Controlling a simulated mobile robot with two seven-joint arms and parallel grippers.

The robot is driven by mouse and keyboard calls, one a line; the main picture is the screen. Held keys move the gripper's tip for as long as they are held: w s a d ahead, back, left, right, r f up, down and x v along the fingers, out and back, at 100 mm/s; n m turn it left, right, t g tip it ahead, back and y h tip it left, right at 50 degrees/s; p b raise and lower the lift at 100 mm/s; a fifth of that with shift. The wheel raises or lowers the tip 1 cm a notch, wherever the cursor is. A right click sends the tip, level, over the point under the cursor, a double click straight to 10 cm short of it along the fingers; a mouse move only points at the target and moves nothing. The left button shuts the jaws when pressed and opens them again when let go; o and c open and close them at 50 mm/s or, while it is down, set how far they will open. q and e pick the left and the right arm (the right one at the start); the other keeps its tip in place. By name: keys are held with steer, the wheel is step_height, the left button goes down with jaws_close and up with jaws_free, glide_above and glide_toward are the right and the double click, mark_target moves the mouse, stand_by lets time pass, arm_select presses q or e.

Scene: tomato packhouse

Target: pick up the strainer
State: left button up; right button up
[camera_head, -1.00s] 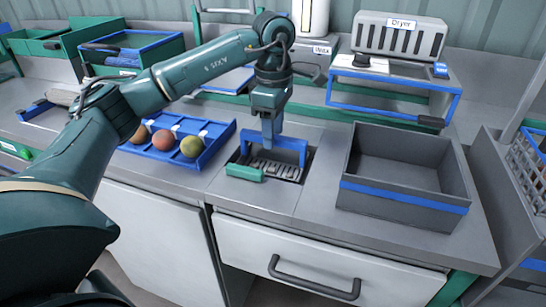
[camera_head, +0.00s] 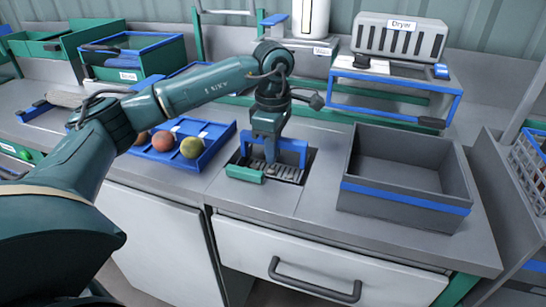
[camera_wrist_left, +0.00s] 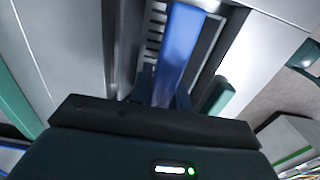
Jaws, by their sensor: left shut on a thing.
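The strainer (camera_head: 285,173) is a grey slotted insert with a raised blue arched handle, sitting in a dark rectangular opening in the counter. A short green piece (camera_head: 244,174) lies at its front left edge. My left gripper (camera_head: 270,152) reaches down from above and is shut on the blue handle (camera_head: 296,149). In the left wrist view the blue handle (camera_wrist_left: 178,50) runs between the fingers, with the slots of the strainer (camera_wrist_left: 153,32) beside it. The strainer still appears seated in the opening. My right gripper is not in view.
A grey crate with a blue band (camera_head: 405,196) stands right of the opening. A blue tray (camera_head: 212,143) with round fruit lies to the left. A blue-framed stand (camera_head: 395,115) and a dryer box (camera_head: 400,38) are behind. The counter's front strip is clear.

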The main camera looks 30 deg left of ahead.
arm_select(q)
jaws_close()
step_height(320, 180, up, 10)
steer(key=shift+r+p, duration=0.1)
steer(key=shift+p, duration=0.45)
steer(key=shift+o, duration=0.8)
jaws_free()
jaws_close()
